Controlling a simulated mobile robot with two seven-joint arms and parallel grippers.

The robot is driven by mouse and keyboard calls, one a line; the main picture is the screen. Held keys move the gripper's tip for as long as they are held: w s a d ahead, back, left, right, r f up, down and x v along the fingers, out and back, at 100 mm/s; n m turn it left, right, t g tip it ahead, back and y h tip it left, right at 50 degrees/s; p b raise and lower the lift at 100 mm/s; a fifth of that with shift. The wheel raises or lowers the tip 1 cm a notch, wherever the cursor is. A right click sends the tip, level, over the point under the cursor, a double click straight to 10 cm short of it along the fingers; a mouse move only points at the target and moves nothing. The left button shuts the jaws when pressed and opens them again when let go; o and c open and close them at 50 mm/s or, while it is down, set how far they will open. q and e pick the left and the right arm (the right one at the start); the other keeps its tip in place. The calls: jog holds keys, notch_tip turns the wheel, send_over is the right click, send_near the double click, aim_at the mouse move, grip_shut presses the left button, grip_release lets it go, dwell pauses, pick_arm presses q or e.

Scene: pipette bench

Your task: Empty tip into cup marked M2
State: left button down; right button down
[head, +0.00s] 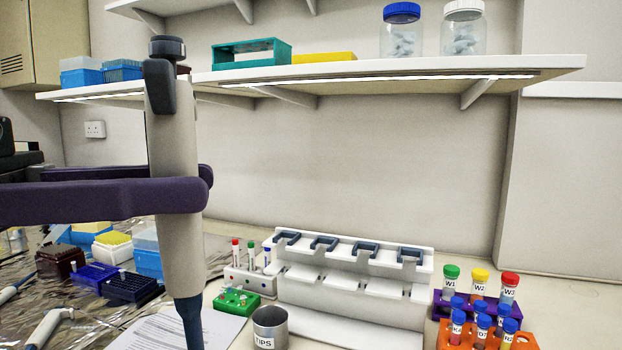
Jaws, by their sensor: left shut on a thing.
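My left gripper (205,186) comes in from the left with dark purple fingers. It is shut on the grey pipette (175,240), which is held upright. The pipette's dark knob is at the top and its dark blue lower end runs out of the bottom of the frame, so its tip is hidden. At lower right, several blue-capped tubes stand in an orange rack (522,340). Their labels are small, and I cannot surely read M2 on any of them. My right gripper is not in view.
A metal cup marked TIPS (270,328) stands before the white pipette stand (345,290). A purple rack (492,306) holds tubes W1, W2 and W3. A green rack (236,303) and tip boxes (131,288) lie left. A shelf (420,72) hangs above.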

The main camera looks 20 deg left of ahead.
pick_arm(q)
jog(key=w+d+f+n+t+y, duration=0.35)
jog(key=w+d+f, duration=0.25)
jog(key=w+f, duration=0.4)
jog(key=w+d+f, duration=0.1)
jog(key=d+f, duration=0.1)
jog(key=d, duration=0.8)
jog(key=w+d+f+b, duration=0.1)
jog(key=w+d+f, duration=0.1)
jog(key=d, duration=0.8)
jog(key=shift+d+f+m, duration=0.1)
jog(key=shift+m, duration=0.15)
jog(key=shift+f+b, duration=0.1)
jog(key=shift+b, duration=0.35)
jog(key=shift+f, duration=0.2)
